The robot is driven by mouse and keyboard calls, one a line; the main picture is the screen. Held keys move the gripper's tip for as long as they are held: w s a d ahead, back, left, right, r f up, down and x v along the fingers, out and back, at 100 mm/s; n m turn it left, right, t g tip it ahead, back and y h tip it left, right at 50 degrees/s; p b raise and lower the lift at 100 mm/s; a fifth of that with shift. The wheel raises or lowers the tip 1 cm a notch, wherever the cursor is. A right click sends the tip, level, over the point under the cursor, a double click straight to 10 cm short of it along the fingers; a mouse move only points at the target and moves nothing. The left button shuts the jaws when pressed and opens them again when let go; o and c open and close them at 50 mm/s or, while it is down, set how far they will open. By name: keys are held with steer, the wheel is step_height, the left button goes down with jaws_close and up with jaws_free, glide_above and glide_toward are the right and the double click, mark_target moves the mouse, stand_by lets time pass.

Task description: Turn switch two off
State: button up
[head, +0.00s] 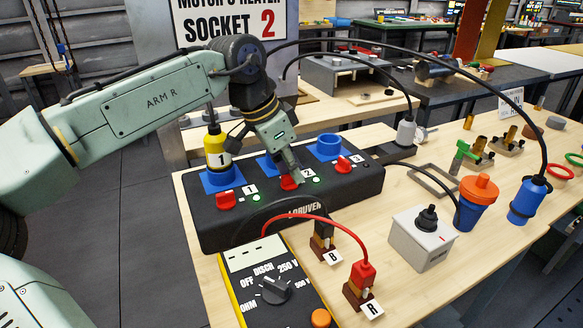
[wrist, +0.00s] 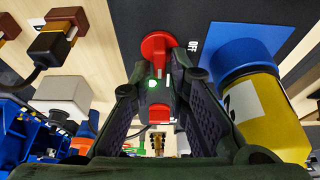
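The black control box (head: 215,232) stands on the bench with red rotary switches labelled 1, 2 and 3. Switch two (head: 287,184) is the middle one, partly hidden by my gripper (head: 297,176). A small green lamp (head: 316,180) shows beside it. In the wrist view a red switch knob (wrist: 157,45) lies ahead between the fingertips of my gripper (wrist: 160,82), with an OFF mark beside it. The fingers are apart, one on each side of the knob; contact is not clear.
A yellow plug (head: 217,150) stands in the first blue socket, close to my gripper. The third blue socket (head: 328,148) is empty. Switch one (head: 226,201) and switch three (head: 343,164) flank the middle one. A meter (head: 272,290) with leads stands in front.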

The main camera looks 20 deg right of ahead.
jaws_close()
steer(key=shift+n, duration=0.4)
steer(key=n+t+y, duration=0.1)
steer(key=n+t, duration=0.1)
steer(key=n, duration=0.2)
steer(key=shift+n, duration=0.3)
steer(key=n+t+y, duration=0.1)
steer(key=n, duration=0.3)
steer(key=shift+w+n, duration=0.1)
steer(key=shift+n, duration=0.2)
steer(key=n+y+p, duration=0.1)
steer(key=n, duration=0.1)
steer(key=shift+a+n, duration=0.15)
steer(key=shift+n, duration=0.15)
steer(key=n, duration=0.1)
steer(key=n+y+p, duration=0.1)
steer(key=n, duration=0.1)
steer(key=shift+a+r+t+y+p, duration=0.1)
steer(key=shift+t+y+p, duration=0.2)
steer(key=shift+n+y+p, duration=0.4)
steer(key=shift+n+p, duration=0.3)
steer(key=shift+n, duration=0.6)
